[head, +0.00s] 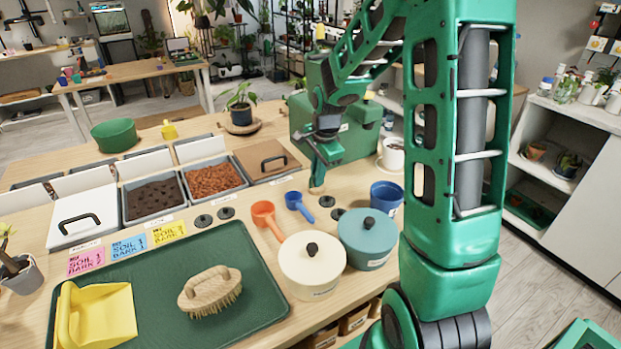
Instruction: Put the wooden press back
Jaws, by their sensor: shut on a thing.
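My gripper (319,168) points down over the table, to the right of the brown-lidded bin and in front of the green box. It is shut on a small wooden piece, which I take for the wooden press (317,184); only its pale lower part shows below the fingers. The press looks upright. I cannot tell whether its lower end touches the tabletop.
A blue scoop (299,206), an orange scoop (266,216) and black discs (327,201) lie close in front. Teal (368,238) and cream (312,266) lidded pots and a blue cup (386,197) stand nearby. The green box (352,140) is behind.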

